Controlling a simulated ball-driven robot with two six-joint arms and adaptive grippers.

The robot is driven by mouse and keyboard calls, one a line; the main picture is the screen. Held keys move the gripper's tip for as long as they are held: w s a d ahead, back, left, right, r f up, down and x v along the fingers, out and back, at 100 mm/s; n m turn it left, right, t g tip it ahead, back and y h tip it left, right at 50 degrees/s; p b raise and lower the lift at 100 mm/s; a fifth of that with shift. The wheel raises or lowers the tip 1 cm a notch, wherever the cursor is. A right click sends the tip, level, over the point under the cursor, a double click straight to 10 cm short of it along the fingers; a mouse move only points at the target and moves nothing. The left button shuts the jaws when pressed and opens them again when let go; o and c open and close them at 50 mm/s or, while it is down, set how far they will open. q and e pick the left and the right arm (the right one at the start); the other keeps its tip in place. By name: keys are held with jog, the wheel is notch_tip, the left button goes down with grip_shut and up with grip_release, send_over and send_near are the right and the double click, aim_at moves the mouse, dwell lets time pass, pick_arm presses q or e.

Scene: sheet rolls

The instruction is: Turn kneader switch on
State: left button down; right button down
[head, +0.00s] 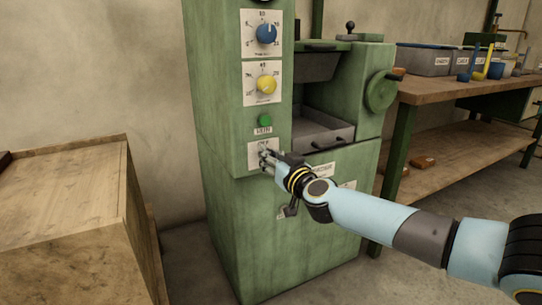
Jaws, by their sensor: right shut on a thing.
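The green machine (228,218) stands in the middle of the head view, with a control panel on its front. On the panel, from the top, are a blue knob (266,33), a yellow knob (266,84) and a green round light or button (264,121) with a small label below it. Under these is a white switch plate (255,148), its lettering too small to read surely. My right gripper (266,154) is at this plate, shut on the switch, which its fingers mostly hide. The switch's position cannot be told. My left gripper is not in view.
A wooden crate (62,215) stands at the left. A workbench (440,92) at the right bears grey bins (424,62) and coloured tools. The machine's handwheel (381,92) juts out at its right side. Floor shows between crate and machine.

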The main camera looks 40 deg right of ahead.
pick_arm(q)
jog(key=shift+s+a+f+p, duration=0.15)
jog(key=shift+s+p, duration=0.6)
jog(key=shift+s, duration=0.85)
pick_arm(e)
jog(key=shift+s+d+f+m, duration=0.1)
jog(key=shift+d+f+m, duration=0.1)
jog(key=shift+m, duration=2.6)
jog(key=shift+s+d+f+m, duration=0.15)
jog(key=shift+f+m, duration=0.1)
jog(key=shift+m, duration=2.55)
jog(key=shift+w+d+f+m, duration=0.1)
jog(key=shift+d+f+m, duration=0.1)
jog(key=shift+m, duration=2.6)
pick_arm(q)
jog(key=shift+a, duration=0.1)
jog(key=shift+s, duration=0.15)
pick_arm(e)
jog(key=c, duration=1.3)
grip_release()
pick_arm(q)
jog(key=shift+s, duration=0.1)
pick_arm(e)
jog(key=v, duration=1.2)
jog(key=shift+r, duration=0.1)
